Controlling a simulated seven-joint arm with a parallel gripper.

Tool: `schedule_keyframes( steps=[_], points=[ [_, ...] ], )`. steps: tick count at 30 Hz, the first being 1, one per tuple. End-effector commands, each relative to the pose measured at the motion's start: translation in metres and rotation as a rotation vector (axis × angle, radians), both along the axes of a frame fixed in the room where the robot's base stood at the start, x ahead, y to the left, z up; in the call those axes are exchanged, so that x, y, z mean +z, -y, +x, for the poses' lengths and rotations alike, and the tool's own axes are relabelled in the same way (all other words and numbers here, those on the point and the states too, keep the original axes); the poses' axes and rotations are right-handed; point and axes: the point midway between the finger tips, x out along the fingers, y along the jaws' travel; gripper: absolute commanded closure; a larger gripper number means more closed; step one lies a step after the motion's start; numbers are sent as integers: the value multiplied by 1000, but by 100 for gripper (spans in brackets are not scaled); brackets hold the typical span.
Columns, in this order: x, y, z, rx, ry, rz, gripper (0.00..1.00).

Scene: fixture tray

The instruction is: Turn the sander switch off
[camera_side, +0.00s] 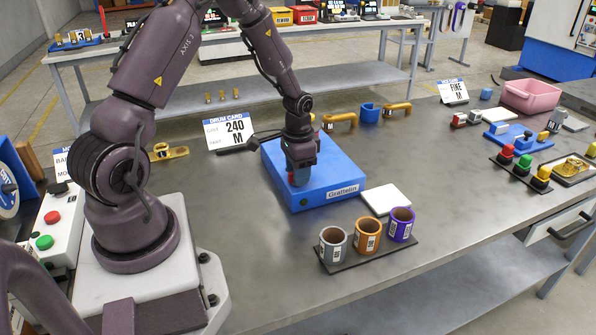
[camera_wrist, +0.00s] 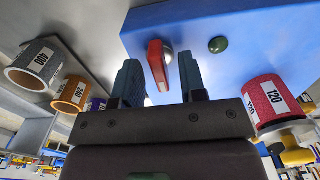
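A blue box labelled Grattelin (camera_side: 335,172) stands on the workbench; I take it to be the sander. It also fills the top right of the wrist view (camera_wrist: 270,40). A red lever switch (camera_wrist: 157,65) with a silver pivot is on its face, beside a round green button or lamp (camera_wrist: 218,44). The red lever partly shows in the side view (camera_side: 291,180). My gripper (camera_wrist: 160,75) is open, with the lever between its fingertips and visible gaps on both sides. In the side view my gripper (camera_side: 300,172) is low at the box's left front, hiding part of the switch area.
Grey (camera_side: 333,245), orange (camera_side: 367,236) and purple (camera_side: 401,224) sleeves stand on a dark mat in front. A white pad (camera_side: 386,199) lies right of the box. A red sleeve marked 120 (camera_wrist: 270,100) is close at the right in the wrist view. A card reads 240 M (camera_side: 229,131).

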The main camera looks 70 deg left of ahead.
Motion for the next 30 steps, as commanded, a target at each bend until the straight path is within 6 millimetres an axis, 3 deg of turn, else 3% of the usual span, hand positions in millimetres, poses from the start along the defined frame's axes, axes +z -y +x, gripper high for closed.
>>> schedule_keyframes(
  steps=[18,23,30],
  points=[
    [114,0,1,-1,3,3,62],
    [125,0,0,-2,1,0,62],
    [127,0,0,-2,-1,0,62]
  ],
)
